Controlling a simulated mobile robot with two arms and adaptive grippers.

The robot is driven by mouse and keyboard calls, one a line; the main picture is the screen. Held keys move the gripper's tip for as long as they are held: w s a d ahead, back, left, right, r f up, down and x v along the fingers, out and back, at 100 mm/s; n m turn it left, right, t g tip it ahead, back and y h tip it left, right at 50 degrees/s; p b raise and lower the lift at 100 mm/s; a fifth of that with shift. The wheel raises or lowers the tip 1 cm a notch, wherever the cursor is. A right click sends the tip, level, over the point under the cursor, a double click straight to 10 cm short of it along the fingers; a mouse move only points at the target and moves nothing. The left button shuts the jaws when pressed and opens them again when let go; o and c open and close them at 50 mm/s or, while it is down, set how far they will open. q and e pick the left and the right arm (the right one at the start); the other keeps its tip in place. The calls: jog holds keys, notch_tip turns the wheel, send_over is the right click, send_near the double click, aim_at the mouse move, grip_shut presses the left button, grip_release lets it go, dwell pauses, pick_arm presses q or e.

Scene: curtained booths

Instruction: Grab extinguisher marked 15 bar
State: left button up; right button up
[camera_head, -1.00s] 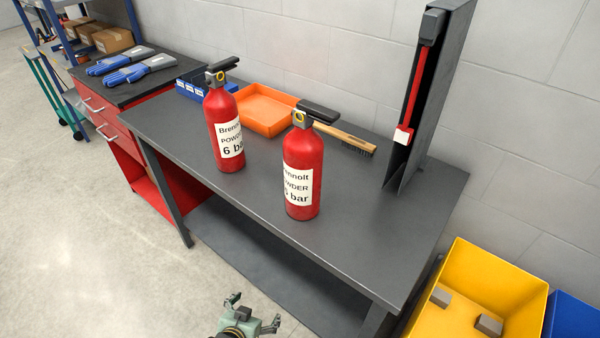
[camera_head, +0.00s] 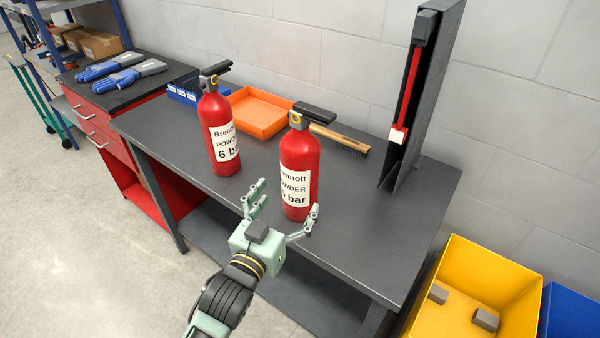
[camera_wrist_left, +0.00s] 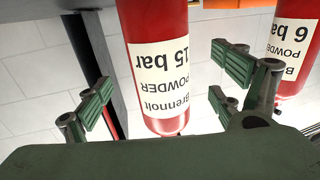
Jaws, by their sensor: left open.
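Two red fire extinguishers stand upright on the dark grey workbench (camera_head: 380,235). The right one (camera_head: 300,154) reads "15 bar" in the left wrist view (camera_wrist_left: 157,75), where it appears upside down. In the head view its label is partly cut off at the left. The other extinguisher (camera_head: 217,120) is marked "6 bar" and also shows at the wrist view's right edge (camera_wrist_left: 291,62). My left gripper (camera_head: 284,203) is open and empty, low in front of the 15 bar extinguisher. Its fingers are spread to either side of that body in view; no contact is clear. My right gripper is not in view.
Behind the extinguishers lie an orange tray (camera_head: 262,127) and a wire brush (camera_head: 340,138). A dark upright stand (camera_head: 436,75) with a red bar is at the right. A yellow bin (camera_head: 487,268) stands right of the bench. The bench's right front is clear.

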aim_at(299, 183)
pick_arm(q)
jog(key=p+x, duration=0.1)
jog(key=x, duration=0.5)
jog(key=shift+d+r+p, duration=0.1)
jog(key=shift+r+p, duration=0.15)
jog(key=shift+p, duration=0.1)
jog(key=shift+w+d+f, duration=0.15)
jog(key=shift+w, duration=0.3)
jog(key=shift+c, duration=0.5)
jog(key=c, duration=2.1)
jog(key=shift+o, duration=0.2)
jog(key=shift+w+r, duration=0.1)
jog(key=shift+r, duration=0.3)
